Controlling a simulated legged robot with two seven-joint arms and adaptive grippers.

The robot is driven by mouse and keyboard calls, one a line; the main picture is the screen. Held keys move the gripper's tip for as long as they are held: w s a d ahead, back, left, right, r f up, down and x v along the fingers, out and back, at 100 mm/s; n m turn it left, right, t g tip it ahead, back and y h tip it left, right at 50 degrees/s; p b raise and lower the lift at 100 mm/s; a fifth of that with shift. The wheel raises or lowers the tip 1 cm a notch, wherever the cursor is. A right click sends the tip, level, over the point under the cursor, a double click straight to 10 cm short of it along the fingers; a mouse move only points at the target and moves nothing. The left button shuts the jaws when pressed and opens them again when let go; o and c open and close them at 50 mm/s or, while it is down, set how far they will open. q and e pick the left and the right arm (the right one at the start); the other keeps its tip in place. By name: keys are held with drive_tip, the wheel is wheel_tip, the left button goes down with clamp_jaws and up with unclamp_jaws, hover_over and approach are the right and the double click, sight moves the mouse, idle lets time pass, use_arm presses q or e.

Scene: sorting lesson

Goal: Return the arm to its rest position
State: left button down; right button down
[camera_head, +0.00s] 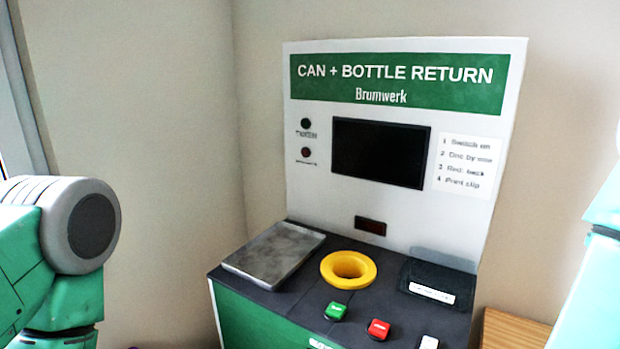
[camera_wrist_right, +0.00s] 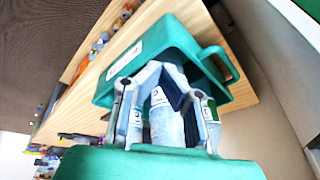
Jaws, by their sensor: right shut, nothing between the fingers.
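My right gripper (camera_wrist_right: 164,72) shows in the right wrist view, its grey fingers shut with nothing between them. It is in front of a teal crate (camera_wrist_right: 178,36) with a handle at its right and a white label. Pale bottles (camera_wrist_right: 166,122) show between and beside the fingers, one with a green label (camera_wrist_right: 210,110); their lower parts are hidden. I cannot tell how far the fingers are from them. In the head view only a link of my right arm shows at the right edge. My left arm shows at the left edge; its gripper is out of view.
A can and bottle return machine (camera_head: 400,215) stands ahead, with a dark screen (camera_head: 380,152), metal plate (camera_head: 274,254), yellow ring opening (camera_head: 348,268), green button (camera_head: 335,311) and red button (camera_head: 378,329). The crate is on a wooden surface (camera_wrist_right: 135,35); several small items lie beyond it.

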drive_tip(key=s+a+f+n+g+y, duration=0.1)
drive_tip(key=s+a+f+n+y, duration=0.1)
drive_tip(key=s+f+n, duration=0.4)
drive_tip(key=s+a+f+n+y, duration=0.1)
drive_tip(key=s+f+n+y, duration=0.1)
drive_tip(key=s+n, duration=0.75)
drive_tip(key=w+a+f+n+b, duration=0.1)
drive_tip(key=w+f+b, duration=0.3)
drive_tip(key=f+b, duration=1.1)
drive_tip(key=shift+a+f+n+b, duration=0.15)
drive_tip(key=shift+f+n+b, duration=0.3)
drive_tip(key=shift+n, duration=0.3)
